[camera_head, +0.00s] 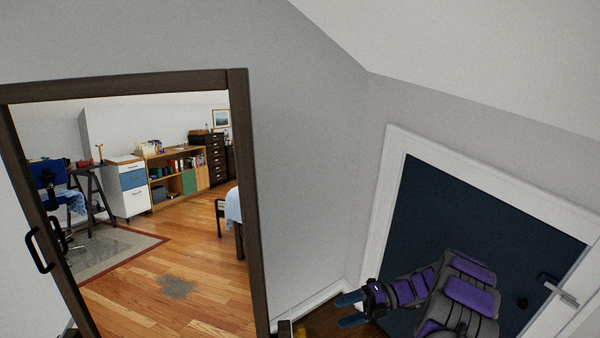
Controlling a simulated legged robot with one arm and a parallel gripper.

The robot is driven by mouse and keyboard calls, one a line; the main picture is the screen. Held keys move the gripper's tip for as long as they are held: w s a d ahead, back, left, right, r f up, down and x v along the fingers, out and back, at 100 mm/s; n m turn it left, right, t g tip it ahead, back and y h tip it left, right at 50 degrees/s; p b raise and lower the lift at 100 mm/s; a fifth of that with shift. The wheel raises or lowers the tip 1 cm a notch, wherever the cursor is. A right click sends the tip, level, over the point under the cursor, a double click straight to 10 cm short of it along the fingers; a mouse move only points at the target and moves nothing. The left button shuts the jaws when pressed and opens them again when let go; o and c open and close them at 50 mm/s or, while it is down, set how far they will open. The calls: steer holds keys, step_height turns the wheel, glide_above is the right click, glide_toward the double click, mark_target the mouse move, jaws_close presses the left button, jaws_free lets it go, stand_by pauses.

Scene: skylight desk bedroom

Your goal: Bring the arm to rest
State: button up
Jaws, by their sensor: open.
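My gripper (350,310) is at the lower middle right of the head view, at the end of my purple and grey arm. Its two blue fingers point left and stand apart, with nothing between them. The arm is folded in front of the dark blue door (450,215), and its lower part is cut off by the frame's bottom edge. The gripper is apart from the wall and the dark frame to its left.
A dark-framed mirror or glass door (238,200) with a black handle (38,250) stands left. Within it show a wood floor, rug, shelves, and drawers. The blue door has a metal handle (560,290). A small yellow object (300,331) is at the bottom edge.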

steer(key=s+a+r+n+g+h+b, duration=0.15)
steer(key=s+a+r+n+h, duration=0.25)
steer(key=s+r+n, duration=0.4)
steer(key=s+a+r+n+g+h+b, duration=0.1)
steer(key=s+a+r+n+h+b, duration=0.2)
steer(key=s+r+n, duration=0.55)
steer(key=s+d+f+n+t+h+b, duration=0.1)
steer(key=s+d+n+h, duration=0.3)
steer(key=s+n, duration=0.4)
steer(key=s+d+n+t+h+b, duration=0.1)
steer(key=s+d+n+t+h, duration=0.3)
steer(key=s+n, duration=0.5)
steer(key=shift+f+n+h, duration=0.35)
steer(key=shift+n+h, duration=0.15)
steer(key=shift+n, duration=0.55)
